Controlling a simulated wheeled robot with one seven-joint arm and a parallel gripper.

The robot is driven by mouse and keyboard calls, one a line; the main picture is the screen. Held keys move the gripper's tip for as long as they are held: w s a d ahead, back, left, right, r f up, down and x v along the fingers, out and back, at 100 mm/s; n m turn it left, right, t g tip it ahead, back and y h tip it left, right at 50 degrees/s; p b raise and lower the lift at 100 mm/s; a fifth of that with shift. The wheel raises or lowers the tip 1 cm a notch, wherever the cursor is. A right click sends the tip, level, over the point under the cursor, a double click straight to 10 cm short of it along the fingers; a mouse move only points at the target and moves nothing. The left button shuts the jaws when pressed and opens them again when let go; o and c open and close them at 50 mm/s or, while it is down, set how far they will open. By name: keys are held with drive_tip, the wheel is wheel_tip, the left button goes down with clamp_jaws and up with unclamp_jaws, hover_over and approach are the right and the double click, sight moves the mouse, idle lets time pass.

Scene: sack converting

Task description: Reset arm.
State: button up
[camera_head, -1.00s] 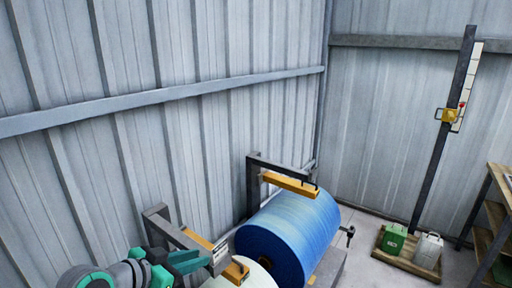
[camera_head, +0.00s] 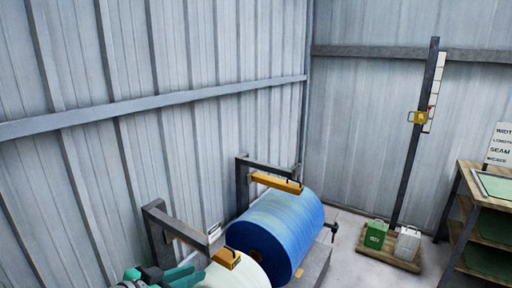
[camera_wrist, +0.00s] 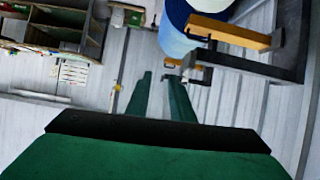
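My gripper (camera_head: 190,274) shows at the bottom edge of the head view, left of a white roll (camera_head: 238,272). Its green fingers also show in the wrist view (camera_wrist: 160,80), apart with grey surface visible between them. Nothing is held between them. Most of my arm is out of the head view.
A blue roll (camera_head: 278,237) lies beside the white roll, each with a dark bracket and yellow bar above. Green (camera_head: 376,234) and white (camera_head: 407,244) canisters stand on a pallet (camera_head: 368,250). A wooden shelf (camera_head: 462,205) is at right. Open floor lies between rolls and pallet.

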drive_tip(key=d+f+n+t+y, duration=0.1)
drive_tip(key=d+f+n, duration=0.25)
drive_tip(key=f, duration=0.45)
drive_tip(key=d+f+n+t+y, duration=0.1)
drive_tip(key=d+f+n+t, duration=0.1)
drive_tip(key=d+f, duration=0.35)
drive_tip(key=s+d+f+n+y, duration=0.3)
drive_tip(key=s+f+n, duration=0.1)
drive_tip(key=s+f, duration=0.75)
drive_tip(key=s+d+f+y, duration=0.1)
drive_tip(key=s+f, duration=0.1)
drive_tip(key=s, duration=0.5)
drive_tip(key=s+d+f+y, duration=0.2)
drive_tip(key=s, duration=0.4)
drive_tip(key=s+d+r+m+t+h, duration=0.1)
drive_tip(key=s+r+m, duration=0.2)
drive_tip(key=s, duration=1.1)
wheel_tip(320, 180, up, 3)
drive_tip(key=shift+d+r+t, duration=0.1)
drive_tip(key=shift+d+t, duration=0.15)
drive_tip(key=shift+t, duration=0.15)
